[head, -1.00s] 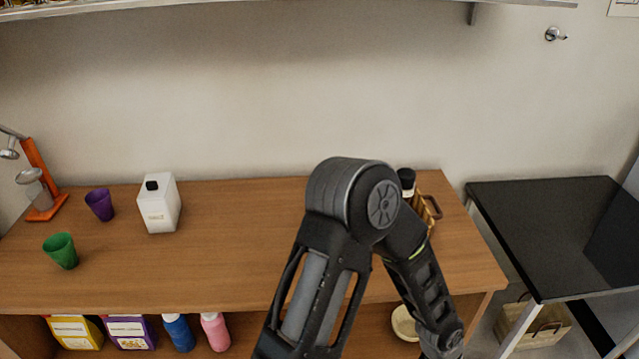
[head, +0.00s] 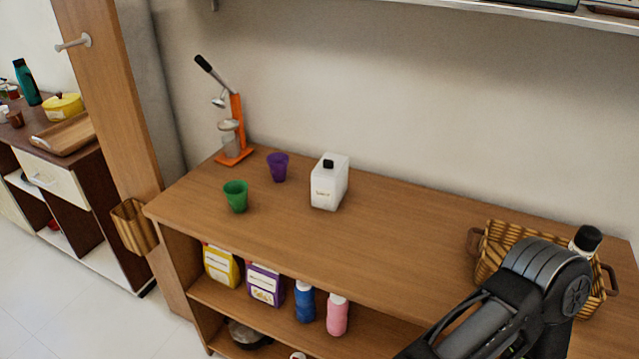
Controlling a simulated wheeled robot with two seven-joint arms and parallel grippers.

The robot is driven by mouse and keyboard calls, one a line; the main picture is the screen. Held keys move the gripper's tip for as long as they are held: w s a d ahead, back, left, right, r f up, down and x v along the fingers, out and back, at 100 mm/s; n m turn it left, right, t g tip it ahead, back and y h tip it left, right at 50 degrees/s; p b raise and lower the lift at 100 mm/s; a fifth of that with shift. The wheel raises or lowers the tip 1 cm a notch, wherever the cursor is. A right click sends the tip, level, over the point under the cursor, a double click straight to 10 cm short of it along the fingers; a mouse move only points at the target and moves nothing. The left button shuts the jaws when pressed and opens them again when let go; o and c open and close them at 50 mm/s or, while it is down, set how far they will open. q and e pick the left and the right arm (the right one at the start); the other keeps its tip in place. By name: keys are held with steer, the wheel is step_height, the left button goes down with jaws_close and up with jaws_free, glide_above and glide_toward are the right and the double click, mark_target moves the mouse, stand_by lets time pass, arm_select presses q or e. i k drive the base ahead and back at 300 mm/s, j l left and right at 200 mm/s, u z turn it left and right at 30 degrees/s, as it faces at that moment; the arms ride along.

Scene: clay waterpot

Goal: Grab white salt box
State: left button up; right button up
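The white salt box (head: 328,186) stands upright on the wooden counter (head: 400,235), toward the back near the wall. It is a white block with a small black piece at its top and a small label on its front; the label is too small to read. One of my arms shows at the lower right in front of the wicker basket, well apart from the box. Neither gripper is in view.
Left of the box stand a purple cup (head: 278,167), a green cup (head: 236,196) and an orange juicer (head: 236,135). A wicker basket (head: 492,247) with a black-capped bottle (head: 585,241) stands at the right. The counter between box and basket is clear.

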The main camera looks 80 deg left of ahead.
mark_target(326, 194)
steer(key=u, duration=0.45)
steer(key=i+u, duration=0.1)
steer(key=u, duration=0.35)
steer(key=j+u, duration=0.1)
steer(key=u, duration=0.4)
steer(key=i+u, duration=0.15)
steer(key=u, duration=0.75)
steer(key=l+u, duration=0.1)
steer(key=u, duration=0.35)
steer(key=z, duration=1.6)
steer(key=k+j, duration=0.55)
steer(key=k, duration=0.15)
